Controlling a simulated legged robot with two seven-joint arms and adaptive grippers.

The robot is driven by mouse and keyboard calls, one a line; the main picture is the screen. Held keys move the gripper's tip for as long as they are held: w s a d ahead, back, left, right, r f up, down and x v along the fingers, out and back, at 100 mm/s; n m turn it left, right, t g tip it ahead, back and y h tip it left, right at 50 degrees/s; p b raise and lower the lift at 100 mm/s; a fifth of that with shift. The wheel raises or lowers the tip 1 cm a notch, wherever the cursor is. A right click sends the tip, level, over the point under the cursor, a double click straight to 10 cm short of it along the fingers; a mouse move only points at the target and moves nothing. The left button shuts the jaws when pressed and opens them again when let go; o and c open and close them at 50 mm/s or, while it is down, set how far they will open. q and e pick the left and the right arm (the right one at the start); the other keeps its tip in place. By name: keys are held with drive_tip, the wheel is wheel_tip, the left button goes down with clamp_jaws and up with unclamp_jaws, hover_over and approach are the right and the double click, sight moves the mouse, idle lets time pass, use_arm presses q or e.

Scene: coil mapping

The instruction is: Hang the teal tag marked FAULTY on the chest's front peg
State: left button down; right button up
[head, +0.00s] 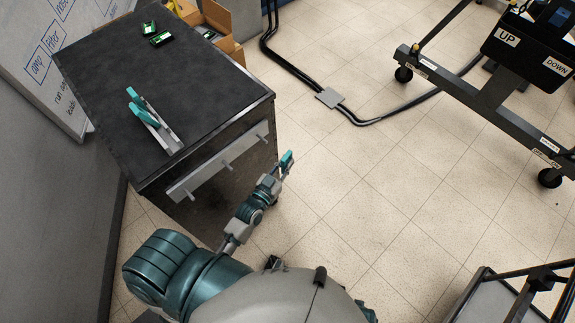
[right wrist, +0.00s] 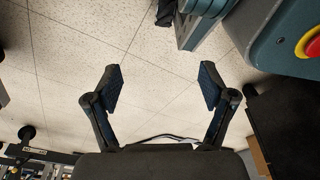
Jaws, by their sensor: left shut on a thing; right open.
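The black chest (head: 245,103) stands at the left in the head view. A pale grey rail (head: 205,176) with several short pegs runs along its front face. My left gripper (head: 279,174) is shut on a teal tag (head: 287,160), just right of the chest's front corner and apart from the rail. The writing on this tag cannot be read. More teal tags (head: 143,109) stand in a grey holder (head: 170,140) on the chest top. My right gripper (right wrist: 160,87) is open and empty over the floor in the right wrist view; I cannot make it out in the head view.
Green-and-black items (head: 160,38) lie on the chest's far end, with a cardboard box (head: 222,20) behind. Black cables (head: 300,72) cross the floor by a grey plate (head: 329,97). A wheeled frame (head: 480,95) stands at the upper right. The tiled floor between is clear.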

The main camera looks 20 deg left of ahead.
use_arm(q)
drive_tip(key=shift+w+a, duration=0.1)
drive_tip(key=shift+a, duration=0.3)
drive_tip(key=w+a+b, duration=0.3)
drive_tip(key=a+b, duration=0.2)
drive_tip(key=a, duration=0.4)
drive_tip(key=shift+w+a, duration=0.35)
use_arm(e)
drive_tip(key=w+a+r, duration=0.1)
drive_tip(key=w+r, duration=0.5)
drive_tip(key=r, duration=0.5)
drive_tip(key=shift+r+t, duration=0.3)
drive_tip(key=shift+r, duration=0.1)
